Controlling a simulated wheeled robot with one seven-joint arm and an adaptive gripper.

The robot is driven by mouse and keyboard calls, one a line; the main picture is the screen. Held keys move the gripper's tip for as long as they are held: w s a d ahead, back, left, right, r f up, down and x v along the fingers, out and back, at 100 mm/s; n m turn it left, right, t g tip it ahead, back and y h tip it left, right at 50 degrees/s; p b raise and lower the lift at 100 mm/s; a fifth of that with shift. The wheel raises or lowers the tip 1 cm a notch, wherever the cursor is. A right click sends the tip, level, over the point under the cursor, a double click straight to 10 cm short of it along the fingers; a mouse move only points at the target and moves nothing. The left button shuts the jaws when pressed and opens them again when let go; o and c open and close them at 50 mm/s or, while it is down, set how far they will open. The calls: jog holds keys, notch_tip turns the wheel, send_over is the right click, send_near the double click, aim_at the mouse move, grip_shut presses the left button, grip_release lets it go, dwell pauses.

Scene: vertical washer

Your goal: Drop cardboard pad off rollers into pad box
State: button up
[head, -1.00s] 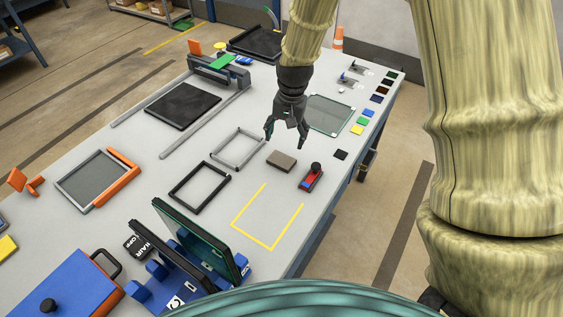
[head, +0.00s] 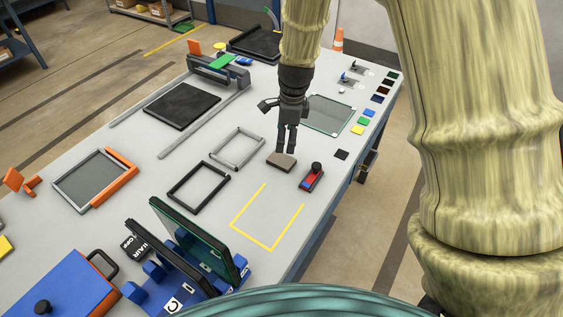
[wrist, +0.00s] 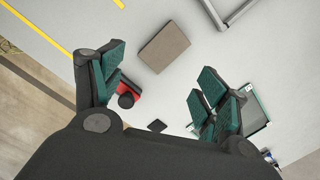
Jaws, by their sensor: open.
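My gripper (head: 286,151) is open and points down just behind and above a small flat grey-brown block (head: 281,162) on the table. The gap between its fingers (wrist: 158,95) is empty in the wrist view, where the block (wrist: 165,47) lies ahead of the fingertips. I cannot tell whether a finger touches it. No cardboard pad, rollers or pad box can be told for certain. A dark flat slab (head: 182,106) lies between two long grey rails (head: 205,125).
A red tool with a black knob (head: 312,177) lies right of the block. Two empty frames (head: 199,187) lie to the left, and yellow tape (head: 268,247) marks an area in front. A glass-like plate (head: 328,115) lies behind right. A rack with upright panels (head: 200,245) stands at the front.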

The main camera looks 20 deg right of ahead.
aim_at(282, 159)
jog(key=shift+w+a+f+m+p, duration=0.1)
jog(key=shift+w+f+m+p, duration=0.25)
jog(key=shift+f+m, duration=1.05)
jog(key=shift+w+a+f+m+p, duration=0.15)
jog(key=shift+f+m+p, duration=0.45)
jog(key=shift+f, duration=1.65)
jog(key=shift+w+a+f+m+p, duration=0.1)
jog(key=shift+w+f+m+p, duration=0.25)
jog(key=shift+f+m, duration=1.05)
jog(key=shift+s+f+n, duration=0.1)
jog(key=shift+f+n, duration=0.25)
jog(key=shift+n, duration=0.05)
jog(key=shift+c, duration=0.5)
jog(key=c, duration=0.7)
jog(key=shift+r, duration=0.15)
jog(key=shift+c, duration=0.3)
